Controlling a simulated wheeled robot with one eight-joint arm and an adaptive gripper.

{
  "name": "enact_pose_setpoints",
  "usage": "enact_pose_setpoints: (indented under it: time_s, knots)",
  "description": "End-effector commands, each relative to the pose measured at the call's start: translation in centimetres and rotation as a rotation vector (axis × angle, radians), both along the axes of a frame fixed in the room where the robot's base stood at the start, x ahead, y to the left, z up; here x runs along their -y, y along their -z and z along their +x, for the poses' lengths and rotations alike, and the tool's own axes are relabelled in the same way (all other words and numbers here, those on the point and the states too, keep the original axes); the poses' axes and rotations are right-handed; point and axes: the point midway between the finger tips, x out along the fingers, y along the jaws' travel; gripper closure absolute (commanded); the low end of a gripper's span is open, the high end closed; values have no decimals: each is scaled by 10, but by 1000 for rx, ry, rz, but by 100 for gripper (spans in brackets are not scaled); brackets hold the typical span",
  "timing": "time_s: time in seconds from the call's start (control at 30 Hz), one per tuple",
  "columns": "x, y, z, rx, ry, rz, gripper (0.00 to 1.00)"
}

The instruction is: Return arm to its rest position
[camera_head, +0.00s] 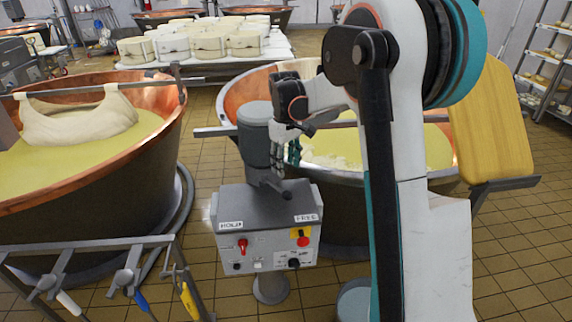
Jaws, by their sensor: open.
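My gripper (293,150) is at the end of my white and black arm, in the middle of the head camera view. It hangs just in front of the right copper vat, beside the grey post on top of the control box. Its fingers point down and look empty. A dark lever (270,188) sticks out from the post's base below the gripper. I cannot tell whether the fingers touch anything.
A copper vat (165,133) with a hanging cloth stands at left. The right vat (235,97) is partly hidden by my arm. A tool rack (95,245) is at front left. A yellow board (490,125) is at right. A table of cheese moulds (275,52) is behind.

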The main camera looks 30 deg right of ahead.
Motion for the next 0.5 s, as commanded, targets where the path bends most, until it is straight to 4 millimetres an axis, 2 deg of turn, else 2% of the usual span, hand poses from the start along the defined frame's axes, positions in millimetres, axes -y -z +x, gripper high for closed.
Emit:
enact_pose_setpoints:
  time_s: [0.27, 0.37, 0.5]
  knots:
    - [-1, -1, -1, 2, 1, 0, 54]
    - [-5, -9, -7, 14, 7, -2, 54]
    - [-19, -34, -28, 62, 27, -7, 54]
